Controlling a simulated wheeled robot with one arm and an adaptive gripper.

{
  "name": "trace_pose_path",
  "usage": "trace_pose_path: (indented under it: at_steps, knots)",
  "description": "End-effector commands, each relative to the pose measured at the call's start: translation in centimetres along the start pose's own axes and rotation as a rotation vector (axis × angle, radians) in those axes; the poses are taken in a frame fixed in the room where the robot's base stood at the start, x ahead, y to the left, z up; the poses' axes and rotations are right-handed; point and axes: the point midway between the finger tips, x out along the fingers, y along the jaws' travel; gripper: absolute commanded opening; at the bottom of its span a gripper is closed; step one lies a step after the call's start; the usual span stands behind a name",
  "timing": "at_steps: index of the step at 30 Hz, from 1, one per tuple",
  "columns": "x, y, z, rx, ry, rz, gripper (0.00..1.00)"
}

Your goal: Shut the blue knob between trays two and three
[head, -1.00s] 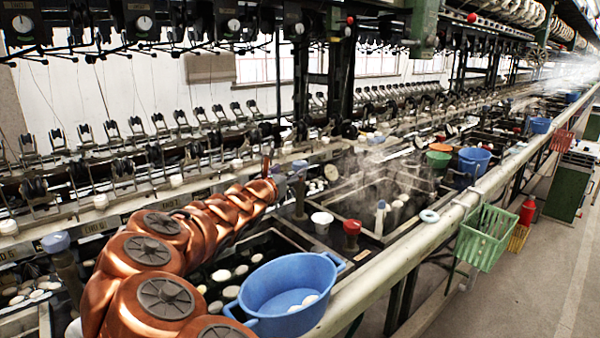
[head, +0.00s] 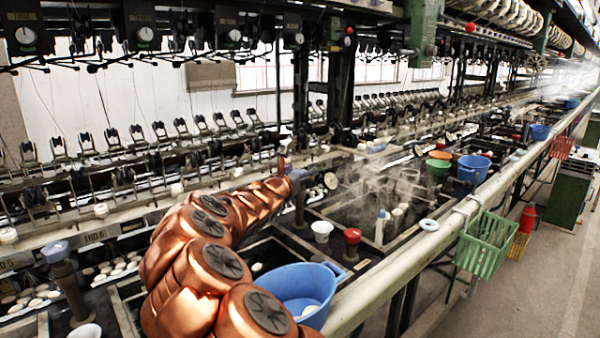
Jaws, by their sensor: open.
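A blue knob (head: 299,174) tops a dark post at the divider between two dark water trays, in the middle of the head view. My copper arm reaches over the nearer tray (head: 268,236) toward this knob. My gripper (head: 284,166) is at the arm's far end, just left of the knob and close to it. It is small here and partly hidden by my arm; I cannot tell whether it touches the knob. The farther tray (head: 345,207) steams beyond the post. Another blue knob (head: 55,251) stands on a post at the far left.
A blue basin (head: 325,318) sits at the near tray's front edge, partly behind my arm.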

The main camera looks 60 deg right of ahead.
Motion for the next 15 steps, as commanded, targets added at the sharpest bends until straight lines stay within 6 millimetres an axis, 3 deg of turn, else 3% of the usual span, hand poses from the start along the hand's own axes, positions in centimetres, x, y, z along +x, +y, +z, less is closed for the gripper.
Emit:
trace_pose_path:
  at_steps: [4, 15]
  knots:
    - [-0.01, 0.0, -0.01, 0.0, 0.0, 0.0, 0.69]
    - [-0.02, 0.01, -0.01, 0.0, 0.0, 0.0, 0.31]
